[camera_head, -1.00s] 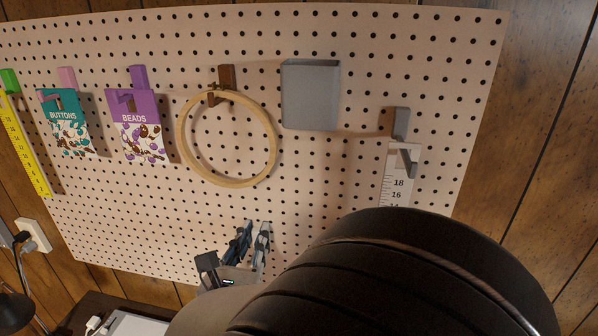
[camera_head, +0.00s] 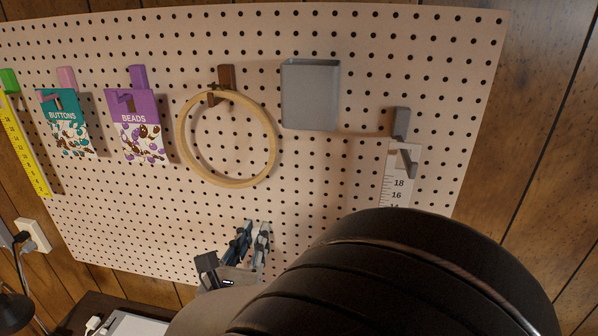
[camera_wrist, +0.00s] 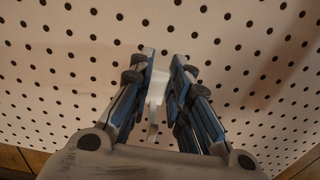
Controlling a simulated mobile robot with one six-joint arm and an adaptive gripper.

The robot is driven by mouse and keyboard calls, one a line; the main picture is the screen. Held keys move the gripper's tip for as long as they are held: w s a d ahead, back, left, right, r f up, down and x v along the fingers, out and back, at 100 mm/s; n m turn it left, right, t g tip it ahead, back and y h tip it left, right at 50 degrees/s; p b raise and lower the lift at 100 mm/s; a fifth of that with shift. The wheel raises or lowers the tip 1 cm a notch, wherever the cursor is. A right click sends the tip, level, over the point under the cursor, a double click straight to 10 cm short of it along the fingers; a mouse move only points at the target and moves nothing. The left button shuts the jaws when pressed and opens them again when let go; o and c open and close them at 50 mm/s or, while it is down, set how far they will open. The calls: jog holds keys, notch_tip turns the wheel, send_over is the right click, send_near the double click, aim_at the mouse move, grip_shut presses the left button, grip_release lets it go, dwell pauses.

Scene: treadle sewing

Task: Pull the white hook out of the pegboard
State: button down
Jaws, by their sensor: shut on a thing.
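The white hook (camera_wrist: 157,92) is on the pegboard (camera_wrist: 60,60), between the two fingers of my gripper (camera_wrist: 162,75) in the wrist view. The fingers are shut on it, and its lower prong shows below them. I cannot tell whether its base is still against the board. In the head view my gripper (camera_head: 252,236) is at the lower middle of the pegboard (camera_head: 330,190), and the white hook is hidden there by the fingers and arm.
A ruler (camera_head: 398,185) hangs on a grey hook (camera_head: 401,122) at right. The board around my gripper is bare.

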jog(key=shift+s, duration=0.45)
jog(key=shift+s+a, duration=0.1)
jog(key=shift+s, duration=0.15)
jog(key=shift+s, duration=0.55)
dwell(0.4)
